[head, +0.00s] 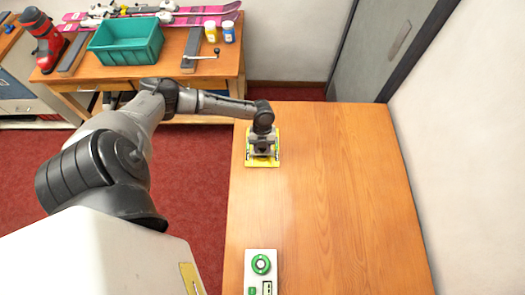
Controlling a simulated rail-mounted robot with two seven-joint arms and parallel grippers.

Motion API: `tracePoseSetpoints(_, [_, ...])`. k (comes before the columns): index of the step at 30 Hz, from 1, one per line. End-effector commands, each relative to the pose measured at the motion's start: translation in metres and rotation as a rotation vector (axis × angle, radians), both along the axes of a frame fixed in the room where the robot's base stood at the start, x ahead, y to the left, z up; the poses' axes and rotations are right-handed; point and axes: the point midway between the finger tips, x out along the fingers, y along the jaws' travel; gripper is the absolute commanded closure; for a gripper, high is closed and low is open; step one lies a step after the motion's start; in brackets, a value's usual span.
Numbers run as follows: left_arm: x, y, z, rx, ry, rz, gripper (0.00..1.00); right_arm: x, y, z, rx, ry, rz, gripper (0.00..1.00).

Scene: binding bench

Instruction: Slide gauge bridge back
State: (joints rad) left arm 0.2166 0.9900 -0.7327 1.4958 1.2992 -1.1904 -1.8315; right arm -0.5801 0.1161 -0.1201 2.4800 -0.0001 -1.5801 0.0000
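A yellow flat piece (262,163) lies on the wooden bench top near its left edge, toward the far end. It may be part of the gauge bridge, but its form is mostly hidden by my gripper. My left gripper (263,151) points down right over it, and its fingers are too small and covered to tell whether they are open or shut on something. A pale box with a green-ringed dial (261,263) and a small display stands at the near end of the bench. My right gripper is not in view.
The rest of the bench top (335,200) is bare. A wall is at the right and a grey door (385,45) behind. A second table at the back left holds a teal bin (126,42), red boot (42,40), pink skis (205,20) and two small bottles.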

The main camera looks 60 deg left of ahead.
Motion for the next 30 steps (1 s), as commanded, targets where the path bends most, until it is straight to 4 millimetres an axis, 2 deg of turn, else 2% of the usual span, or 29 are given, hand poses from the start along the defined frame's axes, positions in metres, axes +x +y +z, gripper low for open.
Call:
tracePoseSetpoints(1, [0.0, 0.0, 0.0, 0.0, 0.0, 0.0, 0.67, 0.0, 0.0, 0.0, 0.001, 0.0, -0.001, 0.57])
tracePoseSetpoints(7, [0.0, 0.0, 0.0, 0.0, 0.0, 0.0, 0.86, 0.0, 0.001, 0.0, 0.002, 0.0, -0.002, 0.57])
tracePoseSetpoints(16, [0.001, 0.002, -0.001, 0.0, 0.0, 0.001, 0.86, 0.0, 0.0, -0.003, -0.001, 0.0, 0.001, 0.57])
tracePoseSetpoints(30, [0.011, 0.022, -0.002, 0.002, 0.001, 0.002, 0.86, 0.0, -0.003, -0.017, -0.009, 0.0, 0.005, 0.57])
